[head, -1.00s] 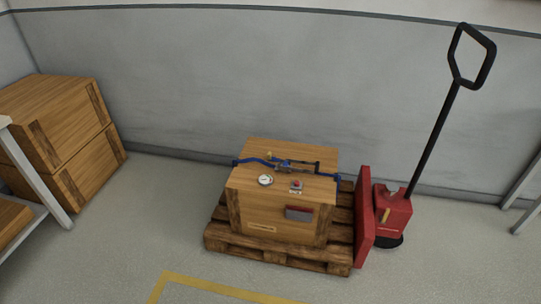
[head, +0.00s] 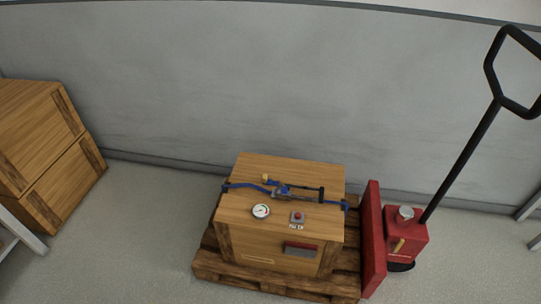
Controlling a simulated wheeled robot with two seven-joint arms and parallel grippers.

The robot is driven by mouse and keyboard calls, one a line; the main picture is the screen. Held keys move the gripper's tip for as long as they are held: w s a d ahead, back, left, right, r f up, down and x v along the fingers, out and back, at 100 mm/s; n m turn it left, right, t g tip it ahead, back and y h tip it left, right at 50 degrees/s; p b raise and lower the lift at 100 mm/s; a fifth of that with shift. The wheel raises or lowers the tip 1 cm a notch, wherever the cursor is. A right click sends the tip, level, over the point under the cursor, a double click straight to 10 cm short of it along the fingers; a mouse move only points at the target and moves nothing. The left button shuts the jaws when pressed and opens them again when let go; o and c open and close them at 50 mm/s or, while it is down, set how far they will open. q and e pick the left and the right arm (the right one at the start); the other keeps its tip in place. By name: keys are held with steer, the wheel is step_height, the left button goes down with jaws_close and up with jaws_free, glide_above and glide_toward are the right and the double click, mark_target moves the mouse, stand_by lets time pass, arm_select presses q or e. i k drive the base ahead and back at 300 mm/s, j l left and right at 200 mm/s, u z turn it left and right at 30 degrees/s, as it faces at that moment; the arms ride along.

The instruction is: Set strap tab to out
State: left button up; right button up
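A blue strap (head: 243,186) runs across the top of a wooden crate (head: 262,239) in the head view. A metal and blue buckle with a dark bar (head: 305,192) sits on the strap near the middle of the crate top. A small yellow piece (head: 265,177) stands at the buckle's left end. Which piece is the strap tab, and its setting, is too small to tell. A round white gauge (head: 261,211) and a red button on a grey box (head: 298,217) are on the crate in front of the strap. Neither of my grippers is in view.
The crate stands on a wooden pallet (head: 212,265). A red pallet jack (head: 406,238) with a tall black handle is at its right. Stacked crates (head: 40,150) and part of a white shelf are at left. A grey wall (head: 250,80) is close behind.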

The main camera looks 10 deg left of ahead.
mark_target(266, 181)
steer(key=i+j+z, duration=0.1)
steer(key=i, duration=0.4)
steer(key=i+j, duration=0.2)
steer(key=i, duration=0.25)
steer(key=z, duration=0.05)
